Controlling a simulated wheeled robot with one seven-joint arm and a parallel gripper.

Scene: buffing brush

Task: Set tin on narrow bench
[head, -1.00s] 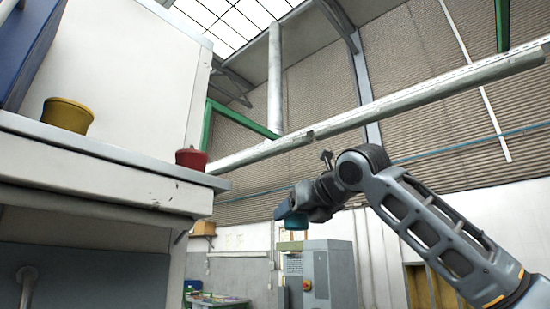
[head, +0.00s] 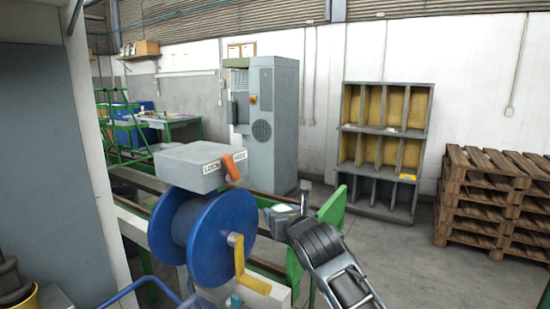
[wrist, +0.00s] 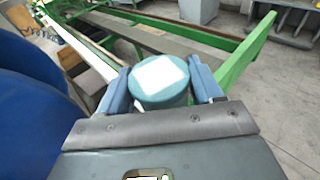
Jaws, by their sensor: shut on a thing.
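In the wrist view a round teal tin (wrist: 160,82) with a pale square on its lid sits between the two blue fingers of my gripper (wrist: 163,88). The fingers press on its sides and hold it up off any surface. In the head view my gripper (head: 284,216) is right of a blue reel, and the tin is mostly hidden there. A long, narrow green-framed structure with a grey top (wrist: 150,36) runs beyond the tin in the wrist view. I cannot tell whether this is the narrow bench.
The blue reel (head: 203,230) with a yellow crank stands close left of my gripper, under a grey box (head: 199,165) with an orange handle. A grey cabinet (head: 273,125), pigeonhole shelf (head: 383,145) and stacked pallets (head: 490,200) stand behind. Right floor is clear.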

